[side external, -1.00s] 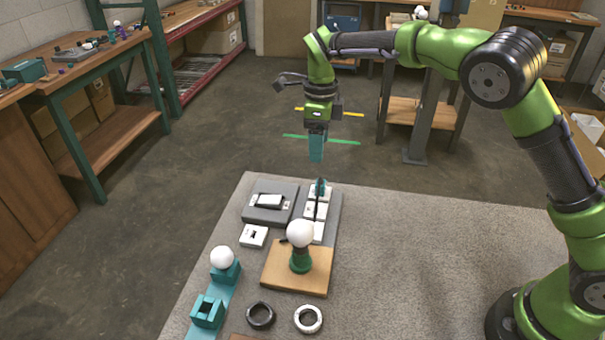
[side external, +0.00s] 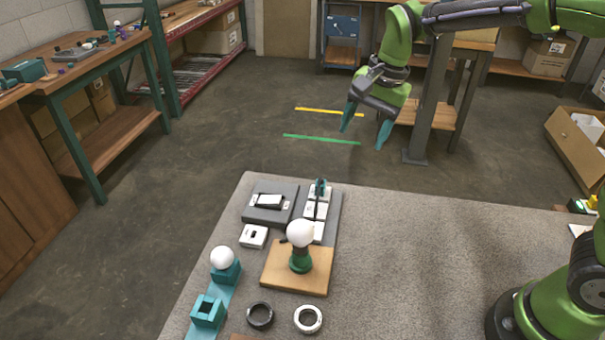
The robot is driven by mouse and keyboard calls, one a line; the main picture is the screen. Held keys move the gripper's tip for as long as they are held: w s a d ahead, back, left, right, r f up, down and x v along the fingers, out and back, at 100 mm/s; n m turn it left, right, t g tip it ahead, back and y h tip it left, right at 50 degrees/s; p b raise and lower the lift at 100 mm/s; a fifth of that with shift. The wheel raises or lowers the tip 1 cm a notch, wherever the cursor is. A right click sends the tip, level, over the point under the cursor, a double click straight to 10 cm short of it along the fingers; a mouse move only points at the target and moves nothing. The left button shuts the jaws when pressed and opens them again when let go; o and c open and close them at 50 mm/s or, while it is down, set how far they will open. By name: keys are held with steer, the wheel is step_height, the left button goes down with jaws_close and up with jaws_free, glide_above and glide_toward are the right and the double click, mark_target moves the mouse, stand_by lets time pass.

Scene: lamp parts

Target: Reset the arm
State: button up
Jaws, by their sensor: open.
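My gripper (side external: 366,131) is open and empty. Its two teal fingers are spread wide and point down, high above the floor beyond the table's far edge, at upper right of centre. The lamp parts lie below and to its left, clear of it. A white bulb (side external: 300,233) stands upright on a green base (side external: 300,263) on a wooden board (side external: 318,278). Another white bulb (side external: 222,258) sits in a teal holder (side external: 226,275).
The grey table (side external: 420,260) is bare to the right of the parts. A grey fixture (side external: 270,202), a white square piece (side external: 254,236), a black ring (side external: 260,316) and a white ring (side external: 308,319) lie on it. A teal socket block (side external: 207,311) stands at front left.

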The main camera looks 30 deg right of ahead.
steer(key=s+d+r+n+t, duration=0.1)
steer(key=s+n, duration=0.3)
steer(key=s, duration=0.5)
steer(key=s+d+r+n+t, duration=0.2)
steer(key=s+n+t, duration=0.2)
steer(key=s, duration=0.5)
steer(key=shift+s+d+r, duration=0.2)
steer(key=shift+s+r, duration=0.1)
